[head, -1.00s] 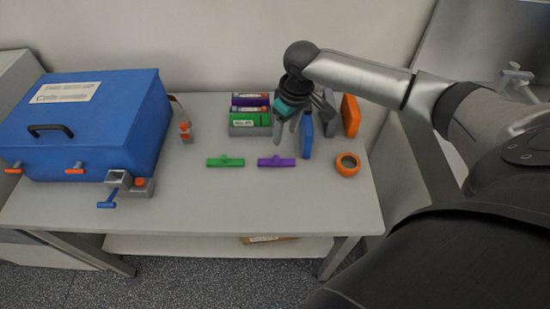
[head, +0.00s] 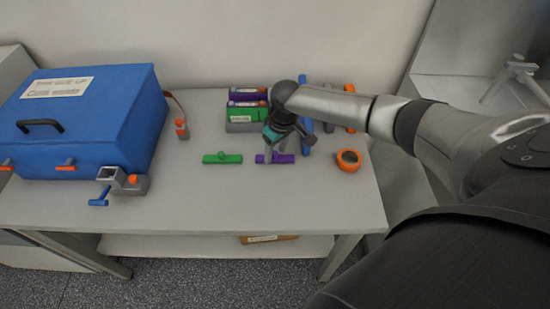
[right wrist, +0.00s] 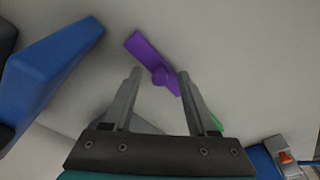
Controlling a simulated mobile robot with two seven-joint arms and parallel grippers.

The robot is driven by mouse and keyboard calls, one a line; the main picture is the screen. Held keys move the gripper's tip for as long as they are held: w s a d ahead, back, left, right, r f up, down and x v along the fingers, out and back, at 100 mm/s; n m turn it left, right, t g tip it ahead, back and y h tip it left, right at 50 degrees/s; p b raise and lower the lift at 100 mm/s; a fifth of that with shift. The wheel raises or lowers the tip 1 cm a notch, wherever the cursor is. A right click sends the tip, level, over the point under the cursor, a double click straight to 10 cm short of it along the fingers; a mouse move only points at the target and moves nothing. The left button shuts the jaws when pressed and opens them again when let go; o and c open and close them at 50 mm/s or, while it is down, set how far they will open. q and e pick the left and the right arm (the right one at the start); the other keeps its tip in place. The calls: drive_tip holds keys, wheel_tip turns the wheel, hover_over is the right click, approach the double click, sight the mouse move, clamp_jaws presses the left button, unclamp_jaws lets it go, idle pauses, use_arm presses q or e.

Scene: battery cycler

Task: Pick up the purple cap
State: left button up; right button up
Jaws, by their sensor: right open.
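The purple cap (head: 282,159) lies flat on the table, a bar with a round knob in its middle. My right gripper (head: 268,158) is above it, pointing down, and partly covers its left part in the head view. In the right wrist view the purple cap (right wrist: 152,62) lies just beyond the fingertips, slanted, with its knob between the lines of the two fingers. My right gripper (right wrist: 160,75) is open and empty. Whether the fingers touch the cap cannot be told. My left gripper is not in view.
A green cap (head: 222,158) lies to the left, an orange ring (head: 349,160) to the right. Behind stand purple and green blocks (head: 240,114), a blue block (head: 303,92) and an orange block (head: 350,105).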

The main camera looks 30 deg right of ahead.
clamp_jaws()
idle(0.4)
